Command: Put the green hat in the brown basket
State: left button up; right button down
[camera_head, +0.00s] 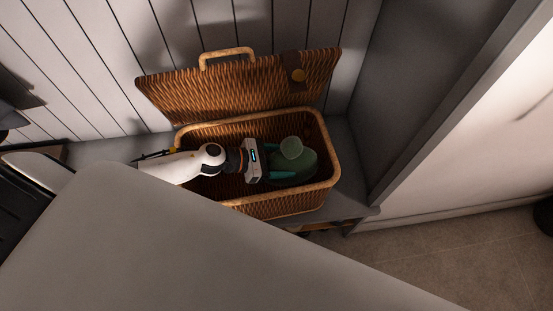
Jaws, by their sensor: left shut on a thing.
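The brown basket (333,160) is woven wicker and sits on the bench with its lid (235,92) open and leaning back against the wall. The green hat (303,163) is inside the basket opening, toward its right end. My left gripper (284,174) reaches in from the left over the basket's rim, and its teal fingers are shut on the green hat. The hat's underside and the fingertips are partly hidden, so I cannot tell whether the hat touches the basket floor. My right gripper does not show.
The grey bench (352,186) has a little free room right of the basket, beside a grey side panel (400,100). A white panelled wall (110,60) stands behind. A large grey surface covers the lower left. The floor (480,255) at the lower right is clear.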

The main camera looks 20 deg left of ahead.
pick_arm(q)
jog(key=shift+f+b, duration=0.5)
jog(key=shift+f, duration=1.8)
jog(key=shift+f+b, duration=0.55)
jog(key=shift+b, duration=0.05)
jog(key=shift+a+f, duration=0.1)
jog(key=shift+f, duration=0.05)
jog(key=o, duration=1)
